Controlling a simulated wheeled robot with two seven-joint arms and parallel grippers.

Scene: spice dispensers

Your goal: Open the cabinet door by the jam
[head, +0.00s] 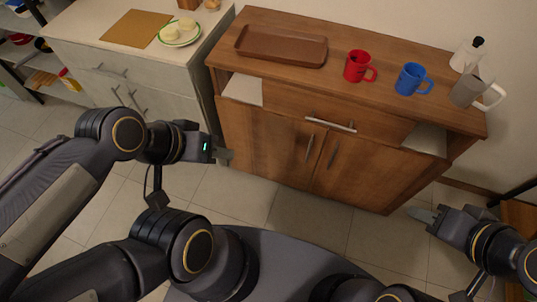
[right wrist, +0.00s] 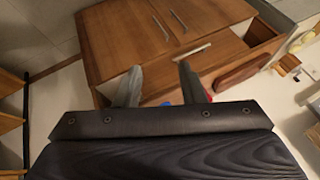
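The wooden cabinet (head: 288,22) stands at centre right with two shut lower doors: a left door (head: 262,145) and a right door (head: 365,172). Each has a vertical bar handle near the middle seam, a left handle (head: 309,148) and a right handle (head: 333,153). No jam can be made out clearly. My left gripper (head: 225,155) is in front of the cabinet's left edge, apart from the handles; its finger gap is not clear. My right gripper (head: 422,214) is low by the cabinet's right side. The right wrist view shows its fingers (right wrist: 159,88) apart and empty.
A drawer (head: 372,132) with a horizontal handle is above the doors. On top are a brown tray (head: 282,46), red mug (head: 356,66), blue mug (head: 409,79) and grey pitcher (head: 468,91). A pale counter (head: 83,24) stands left. Tiled floor in front is clear.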

